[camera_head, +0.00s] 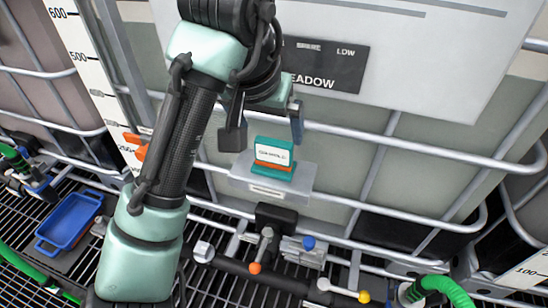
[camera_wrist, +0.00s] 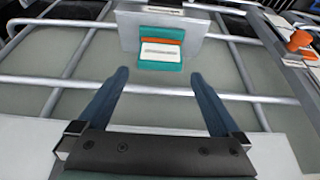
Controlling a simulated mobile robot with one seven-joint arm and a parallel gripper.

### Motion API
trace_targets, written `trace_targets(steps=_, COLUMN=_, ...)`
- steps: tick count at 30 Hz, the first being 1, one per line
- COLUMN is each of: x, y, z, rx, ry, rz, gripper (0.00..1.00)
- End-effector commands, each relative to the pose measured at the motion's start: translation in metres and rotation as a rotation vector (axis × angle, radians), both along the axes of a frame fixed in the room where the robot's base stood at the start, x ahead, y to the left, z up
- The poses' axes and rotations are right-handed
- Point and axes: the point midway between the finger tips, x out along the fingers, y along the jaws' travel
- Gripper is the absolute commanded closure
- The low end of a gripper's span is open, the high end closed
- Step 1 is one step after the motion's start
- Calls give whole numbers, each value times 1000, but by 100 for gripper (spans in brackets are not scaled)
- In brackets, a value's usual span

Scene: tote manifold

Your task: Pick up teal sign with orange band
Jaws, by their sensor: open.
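The teal sign with an orange band (camera_head: 273,159) stands on a small grey shelf (camera_head: 243,183) fixed to the front of the caged tank. It has a white label with small dark print. In the wrist view the sign (camera_wrist: 161,60) appears beyond the fingertips, roughly centred between them. My gripper (camera_head: 265,132) is open and empty, above and in front of the sign, apart from it. In the wrist view my gripper (camera_wrist: 158,76) shows two dark blue fingers spread wide, with nothing between them.
Metal cage bars (camera_head: 400,150) cross the tank around the shelf. Below are a dark pipe with valves, a blue knob (camera_head: 308,243) and a yellow-tipped handle (camera_head: 363,296). A blue tray (camera_head: 69,222) lies on the grating at left. A green hose (camera_head: 447,289) is at lower right.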

Motion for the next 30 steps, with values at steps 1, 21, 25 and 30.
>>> trace_targets(steps=1, x=2, y=-2, z=-7, rx=-2, ry=2, rz=-3, gripper=0)
trace_targets(steps=21, x=26, y=-8, z=-57, rx=1, ry=-1, rz=-1, gripper=0)
trace_targets(steps=25, x=26, y=-8, z=-57, rx=1, ry=-1, rz=-1, gripper=2)
trace_targets(steps=30, x=26, y=-8, z=-56, rx=1, ry=-1, rz=-1, gripper=32)
